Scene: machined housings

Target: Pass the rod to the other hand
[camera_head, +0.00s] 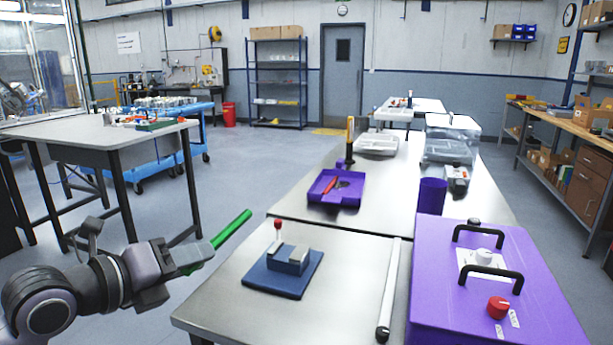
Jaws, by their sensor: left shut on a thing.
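A green rod (231,229) is held by my left gripper (195,256), at the left of the head view. The gripper is shut on the rod near its lower end. The rod's longer free part slants up and to the right, in front of the steel table's left edge. The lower end is partly hidden by the gripper fingers. My right gripper is not in view.
A blue fixture (285,268) with a red-knobbed lever sits on the steel table (225,315). A white bar (389,285) lies right of it. A large purple box (450,290) with black handles fills the right side. A purple tray (318,192) stands farther back.

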